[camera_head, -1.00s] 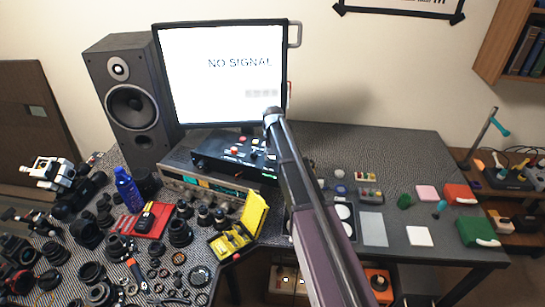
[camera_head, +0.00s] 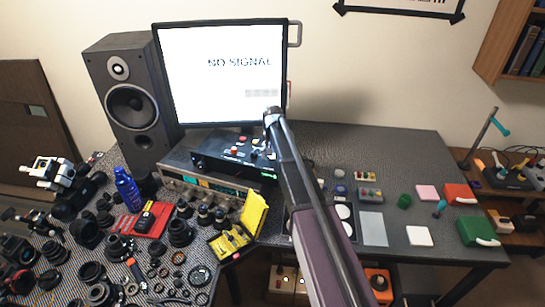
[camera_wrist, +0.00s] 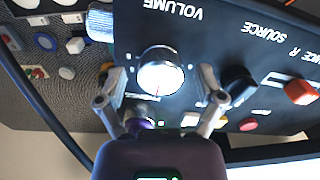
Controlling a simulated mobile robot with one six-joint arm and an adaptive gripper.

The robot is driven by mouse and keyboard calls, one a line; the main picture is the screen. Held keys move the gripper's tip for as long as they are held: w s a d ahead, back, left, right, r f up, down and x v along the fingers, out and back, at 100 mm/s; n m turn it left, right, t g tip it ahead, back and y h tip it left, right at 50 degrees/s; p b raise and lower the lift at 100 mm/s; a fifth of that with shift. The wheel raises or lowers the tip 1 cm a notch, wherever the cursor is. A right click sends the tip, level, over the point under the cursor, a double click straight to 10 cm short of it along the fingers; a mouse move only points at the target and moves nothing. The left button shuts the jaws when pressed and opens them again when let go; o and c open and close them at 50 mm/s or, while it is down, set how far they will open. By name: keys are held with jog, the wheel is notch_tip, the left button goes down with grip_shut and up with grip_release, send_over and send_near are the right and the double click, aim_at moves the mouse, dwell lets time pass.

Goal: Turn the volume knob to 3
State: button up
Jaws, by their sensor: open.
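The volume knob (camera_wrist: 160,72) is a round silver knob on a dark panel (camera_wrist: 205,25), below the upside-down word VOLUME in the wrist view. My gripper (camera_wrist: 162,84) is open, with one finger on each side of the knob and a visible gap to it on both sides. I cannot read the knob's setting. In the head view the black control box (camera_head: 213,149) sits on a silver unit in front of the monitor. My arm reaches over its right side there, and the knob and my fingertips cannot be made out.
A ribbed silver cylinder (camera_wrist: 100,23) is at the panel's left edge. The monitor (camera_head: 222,75) stands close behind the box.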

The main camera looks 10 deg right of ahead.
jog(key=shift+w+n, duration=0.1)
jog(key=shift+n, duration=0.4)
jog(key=n, duration=0.7)
jog(key=shift+a+n, duration=0.1)
jog(key=shift+n, duration=0.2)
jog(key=n, duration=0.4)
jog(key=shift+n, duration=0.3)
jog(key=n, duration=0.4)
notch_tip(320, 180, up, 14)
jog(key=p, duration=1.4)
jog(key=s+f+m+b, duration=0.3)
jog(key=s+m, duration=0.1)
jog(key=s, duration=0.6)
jog(key=s+f+m+b, duration=0.4)
jog(key=s+m, duration=0.1)
jog(key=s, duration=0.5)
jog(key=s+f+m+b, duration=0.3)
jog(key=s+m, duration=0.2)
jog(key=s, duration=0.5)
jog(key=shift+a+f, duration=0.2)
jog(key=shift+f, duration=0.05)
